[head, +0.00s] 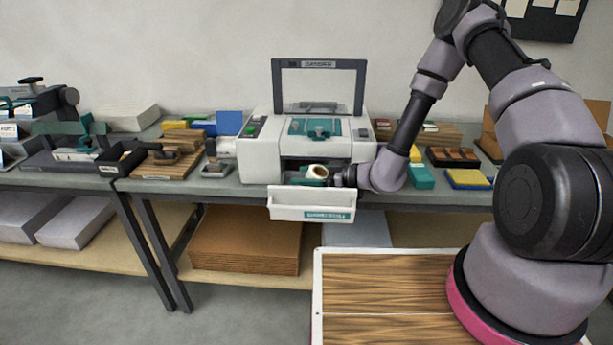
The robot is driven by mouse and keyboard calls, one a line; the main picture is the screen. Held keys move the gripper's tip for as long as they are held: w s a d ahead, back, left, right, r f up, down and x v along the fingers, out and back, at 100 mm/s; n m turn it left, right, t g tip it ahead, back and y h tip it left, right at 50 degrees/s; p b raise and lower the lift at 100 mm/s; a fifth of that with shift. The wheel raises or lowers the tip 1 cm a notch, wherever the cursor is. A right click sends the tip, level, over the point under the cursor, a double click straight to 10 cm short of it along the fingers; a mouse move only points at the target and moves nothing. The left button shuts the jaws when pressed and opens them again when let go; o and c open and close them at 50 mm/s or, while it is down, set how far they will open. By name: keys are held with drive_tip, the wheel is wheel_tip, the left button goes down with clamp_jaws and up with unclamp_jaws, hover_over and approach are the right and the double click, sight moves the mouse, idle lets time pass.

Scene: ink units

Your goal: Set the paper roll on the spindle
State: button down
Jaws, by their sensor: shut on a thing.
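The paper roll (317,171) is a small cream cylinder with a dark hole in its end. It is at the front opening of the white printing machine (259,160), just above the open white tray (311,205). My gripper (336,177) reaches in from the right at the machine's front and is shut on the paper roll. The fingers are small and partly hidden by the wrist. I cannot make out the spindle. I cannot tell whether the roll touches any part of the machine.
The machine's dark-framed lid (319,65) stands raised. Left of the machine are a wooden block (168,163) and stacked coloured boxes. Right of it are a teal box (421,177) and a yellow-blue pad (467,179). Cardboard sheets (245,240) lie on the lower shelf.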

drive_tip(key=shift+s+a+r, duration=0.15)
drive_tip(key=shift+a+r, duration=0.1)
drive_tip(key=shift+a, duration=0.2)
drive_tip(key=shift+s+a+r, duration=0.15)
drive_tip(key=shift+a+r, duration=0.05)
drive_tip(key=shift+a, duration=0.2)
drive_tip(key=shift+c, duration=1)
unclamp_jaws()
drive_tip(key=shift+s+d, duration=0.1)
drive_tip(key=shift+v, duration=5.4)
drive_tip(key=shift+d+f, duration=0.1)
drive_tip(key=shift+f, duration=0.05)
